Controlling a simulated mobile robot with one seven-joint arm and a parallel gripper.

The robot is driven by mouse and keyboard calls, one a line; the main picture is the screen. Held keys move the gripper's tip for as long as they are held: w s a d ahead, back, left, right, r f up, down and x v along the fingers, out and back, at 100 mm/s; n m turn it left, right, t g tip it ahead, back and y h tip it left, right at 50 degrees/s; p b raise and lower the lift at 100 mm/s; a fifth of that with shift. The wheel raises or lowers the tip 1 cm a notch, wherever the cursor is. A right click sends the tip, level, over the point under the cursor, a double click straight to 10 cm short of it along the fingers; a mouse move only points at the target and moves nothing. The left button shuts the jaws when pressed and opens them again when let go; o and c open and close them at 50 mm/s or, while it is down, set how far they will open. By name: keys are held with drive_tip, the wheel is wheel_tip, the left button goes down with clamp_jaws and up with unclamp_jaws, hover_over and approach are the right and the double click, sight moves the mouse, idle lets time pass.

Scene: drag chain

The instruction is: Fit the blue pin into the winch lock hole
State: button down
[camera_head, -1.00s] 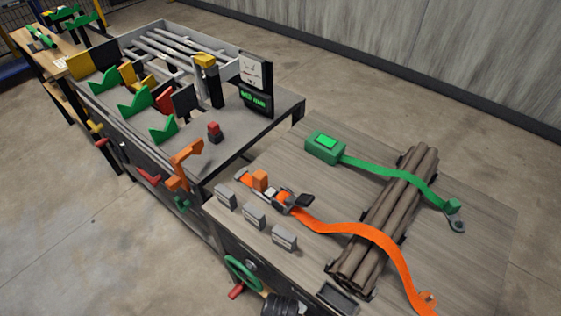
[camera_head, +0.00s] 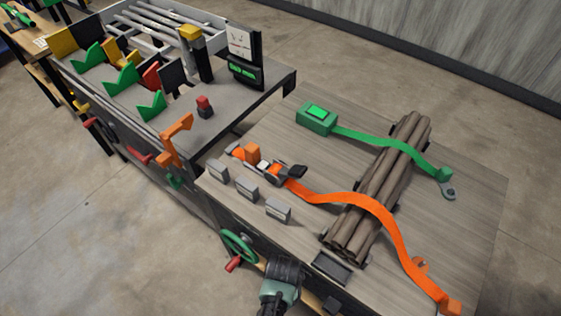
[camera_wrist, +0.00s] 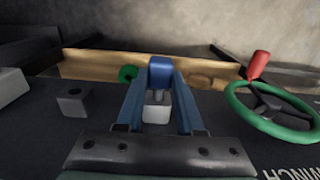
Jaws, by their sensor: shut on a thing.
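In the wrist view my gripper (camera_wrist: 158,88) is shut on the blue pin (camera_wrist: 160,70), whose blue head shows between the fingertips. A pale grey block (camera_wrist: 157,110) shows between the fingers; whether the pin touches it I cannot tell. The winch panel, lettered "WINCH" (camera_wrist: 290,171), carries a green handwheel (camera_wrist: 272,128) with a red knob to the right of my gripper. A grey block with a dark hole (camera_wrist: 75,101) is on the left; whether this is the lock hole is unclear. In the head view my wrist hides the fingers and pin. The green handwheel (camera_head: 238,246) is left of it.
The table (camera_head: 470,200) carries a bundle of brown rods (camera_head: 380,190), an orange strap (camera_head: 365,207) and a green strap (camera_head: 375,141). Several grey blocks stand along its near edge. In the wrist view a wooden shelf (camera_wrist: 95,66) and a round green thing (camera_wrist: 127,74) lie beyond my gripper.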

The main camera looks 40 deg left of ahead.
drive_tip(key=shift+w+b, duration=0.4)
drive_tip(key=shift+w, duration=0.7)
drive_tip(key=shift+c, duration=2.3)
unclamp_jaws()
wheel_tip(320, 180, up, 13)
drive_tip(key=p, duration=0.2)
